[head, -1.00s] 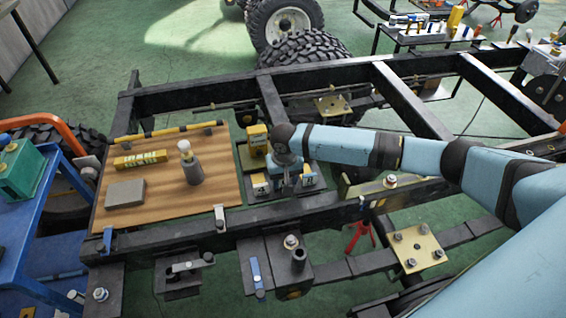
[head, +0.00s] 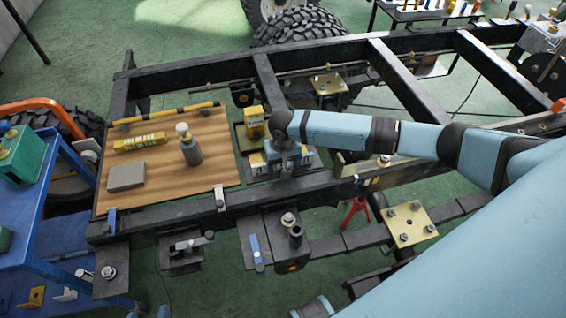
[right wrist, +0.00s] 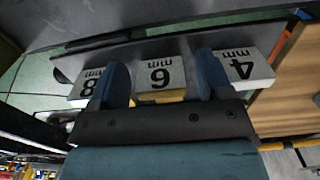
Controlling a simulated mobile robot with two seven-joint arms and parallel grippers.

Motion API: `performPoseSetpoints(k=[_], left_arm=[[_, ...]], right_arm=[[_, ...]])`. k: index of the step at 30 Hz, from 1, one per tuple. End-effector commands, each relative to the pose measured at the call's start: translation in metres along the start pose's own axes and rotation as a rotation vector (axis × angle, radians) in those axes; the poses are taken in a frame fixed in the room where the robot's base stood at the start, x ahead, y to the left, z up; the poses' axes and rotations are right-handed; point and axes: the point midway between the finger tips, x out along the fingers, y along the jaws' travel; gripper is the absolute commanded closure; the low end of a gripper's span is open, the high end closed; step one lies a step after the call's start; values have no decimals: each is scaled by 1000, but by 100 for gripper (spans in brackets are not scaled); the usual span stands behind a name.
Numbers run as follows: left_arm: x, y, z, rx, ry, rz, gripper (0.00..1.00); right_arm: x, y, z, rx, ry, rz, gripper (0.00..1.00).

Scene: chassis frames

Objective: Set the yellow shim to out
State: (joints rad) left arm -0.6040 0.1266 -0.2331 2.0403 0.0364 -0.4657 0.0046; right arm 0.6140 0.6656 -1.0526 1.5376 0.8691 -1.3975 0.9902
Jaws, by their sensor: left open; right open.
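In the right wrist view, three white tags in a row read 8 mm, 6 mm and 4 mm. Yellow shows at the lower edge of the 6 mm tag, which I take for the yellow shim (right wrist: 161,76). My right gripper (right wrist: 160,82) is open, with its blue fingers on either side of this tag. I cannot tell whether they touch it. In the head view my right arm reaches in from the right, and its wrist hides much of the tagged row. My right gripper (head: 284,166) is down at that row. My left gripper's fingers do not show.
A yellow block (head: 254,122) stands behind the row. Black chassis rails (head: 330,195) run around them. A blue cart (head: 50,215) stands at left.

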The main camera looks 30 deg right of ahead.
Motion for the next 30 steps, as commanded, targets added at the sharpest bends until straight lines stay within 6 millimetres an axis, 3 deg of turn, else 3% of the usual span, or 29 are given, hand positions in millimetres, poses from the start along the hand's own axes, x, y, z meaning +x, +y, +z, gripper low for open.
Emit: performPoseSetpoints(k=[5, 15, 21, 30], left_arm=[[-2, -1, -2, 6, 0, 0, 32], [-7, 2, -8, 7, 7, 0, 32], [-8, 2, -7, 7, 5, -1, 32], [-7, 2, -6, 9, 3, -2, 32]], right_arm=[[-14, 0, -1, 0, 2, -1, 28], [-89, 0, 0, -1, 3, -1, 28], [-123, 0, 1, 0, 1, -1, 28], [-138, 0, 1, 0, 0, 0, 28]])
